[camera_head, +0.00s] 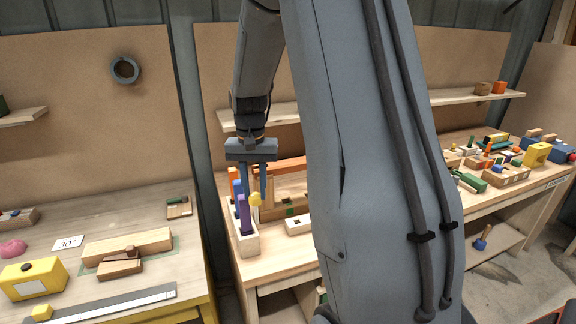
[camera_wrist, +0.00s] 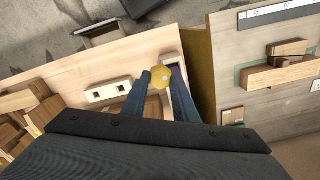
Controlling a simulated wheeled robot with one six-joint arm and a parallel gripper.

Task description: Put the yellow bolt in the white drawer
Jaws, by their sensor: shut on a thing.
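The yellow bolt (camera_head: 255,199) is held at the fingertips of my gripper (camera_head: 254,190), above the middle workbench. In the wrist view my gripper (camera_wrist: 161,84) has its two fingers on either side of the bolt's yellow head (camera_wrist: 161,76). The bolt's shank is not clear to see. No white drawer can be made out for sure. A pale tray-like thing with a dark rim (camera_wrist: 98,31) shows beyond the bench edge in the wrist view; I cannot tell if it is a drawer. My arm hides part of the middle bench in the head view.
A cream box (camera_head: 246,246) with upright purple and blue pieces stands close by the gripper. A white block with two holes (camera_head: 297,225) lies to its right. The left bench holds a yellow box (camera_head: 33,280) and wooden blocks (camera_head: 127,246). The right bench is cluttered.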

